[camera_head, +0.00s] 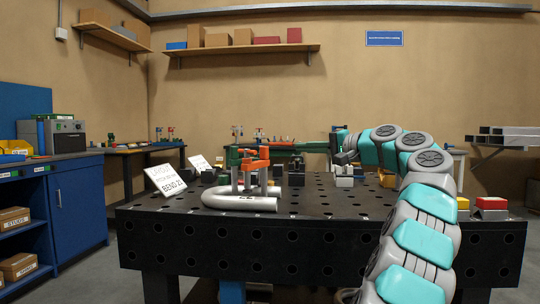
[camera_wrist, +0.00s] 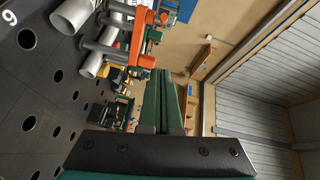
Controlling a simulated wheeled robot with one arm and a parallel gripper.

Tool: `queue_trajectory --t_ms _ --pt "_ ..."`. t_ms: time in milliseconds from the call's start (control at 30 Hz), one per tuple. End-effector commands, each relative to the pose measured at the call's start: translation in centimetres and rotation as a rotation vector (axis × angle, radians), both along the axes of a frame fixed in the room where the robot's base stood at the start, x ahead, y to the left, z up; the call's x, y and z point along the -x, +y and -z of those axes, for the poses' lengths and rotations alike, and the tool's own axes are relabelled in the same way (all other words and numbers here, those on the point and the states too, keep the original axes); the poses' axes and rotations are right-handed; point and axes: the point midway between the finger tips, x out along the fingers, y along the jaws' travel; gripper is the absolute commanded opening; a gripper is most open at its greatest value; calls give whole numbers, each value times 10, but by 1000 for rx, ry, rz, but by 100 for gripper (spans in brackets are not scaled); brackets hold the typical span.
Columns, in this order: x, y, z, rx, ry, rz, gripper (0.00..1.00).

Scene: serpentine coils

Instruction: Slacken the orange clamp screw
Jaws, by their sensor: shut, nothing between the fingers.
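The orange clamp (camera_head: 253,160) stands on the perforated table, left of centre in the head view, over a bent silver pipe (camera_head: 240,203). In the wrist view the orange clamp part (camera_wrist: 141,40) is at the upper middle, with the pipe (camera_wrist: 90,62) to its left. Which orange piece is the screw is hard to tell. My gripper (camera_wrist: 163,75) has its green fingers together, with nothing visible between them.
The black table (camera_head: 330,230) has several holes and bare room in front of the pipe. White sign cards (camera_head: 165,179) stand left of the clamp. Dark and grey blocks (camera_head: 344,180) stand to its right. Red and yellow blocks (camera_head: 491,203) are at the right edge.

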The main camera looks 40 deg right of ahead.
Motion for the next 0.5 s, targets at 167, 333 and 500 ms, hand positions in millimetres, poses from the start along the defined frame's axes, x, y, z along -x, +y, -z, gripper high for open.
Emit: queue_trajectory --t_ms 167,333,500 --pt "-14 2 1 -10 1 -1 0" --pt "-44 8 3 -9 4 -3 0" --pt "-72 13 3 -7 0 -1 0"
